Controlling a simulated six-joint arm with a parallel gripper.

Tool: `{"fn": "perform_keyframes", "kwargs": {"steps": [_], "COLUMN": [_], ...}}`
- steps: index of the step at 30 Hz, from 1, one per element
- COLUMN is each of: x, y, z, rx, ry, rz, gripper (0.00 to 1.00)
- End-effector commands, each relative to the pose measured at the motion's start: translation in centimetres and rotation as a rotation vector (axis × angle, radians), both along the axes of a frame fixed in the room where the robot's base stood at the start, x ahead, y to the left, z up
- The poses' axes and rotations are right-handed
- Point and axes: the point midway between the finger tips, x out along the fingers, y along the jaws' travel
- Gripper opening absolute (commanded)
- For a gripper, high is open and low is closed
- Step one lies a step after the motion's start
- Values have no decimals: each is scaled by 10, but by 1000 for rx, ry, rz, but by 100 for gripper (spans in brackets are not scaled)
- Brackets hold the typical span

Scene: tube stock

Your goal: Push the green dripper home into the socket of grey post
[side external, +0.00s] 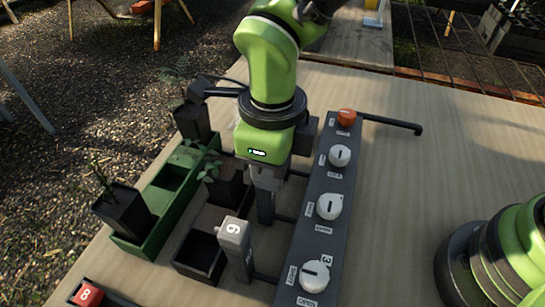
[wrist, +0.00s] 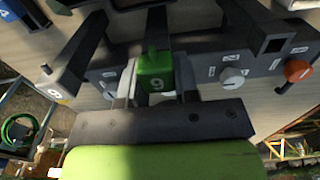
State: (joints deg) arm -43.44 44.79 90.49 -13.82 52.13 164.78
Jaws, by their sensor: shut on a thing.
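In the side external view my gripper (side external: 268,178) points down over a grey post (side external: 265,208), and the dripper is hidden there by the fingers. Another post at right in the wrist view has an open square socket (wrist: 273,45).
A dark manifold (side external: 318,220) with white knobs (side external: 328,206) and an orange knob (side external: 346,117) stands right of the gripper. A post with a grey numbered cap (side external: 234,232) is close in front. Green tray (side external: 150,243), plant pots (side external: 122,210) and a red block (side external: 87,295) are left.

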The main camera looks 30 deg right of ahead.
Motion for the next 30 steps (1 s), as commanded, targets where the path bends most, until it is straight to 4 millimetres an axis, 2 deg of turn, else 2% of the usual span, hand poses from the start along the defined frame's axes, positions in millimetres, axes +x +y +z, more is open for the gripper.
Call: {"fn": "perform_keyframes", "kwargs": {"steps": [21, 22, 25, 26, 30], "x": [0, 0, 0, 0, 0], "y": [0, 0, 0, 0, 0], "z": [-4, -4, -4, -4, -4], "rx": [-1, -1, -1, -1, -1], "ry": [1, 1, 1, 1, 1], "rz": [-1, -1, -1, 0, 0], "gripper": [7, 31, 54, 58, 58]}}
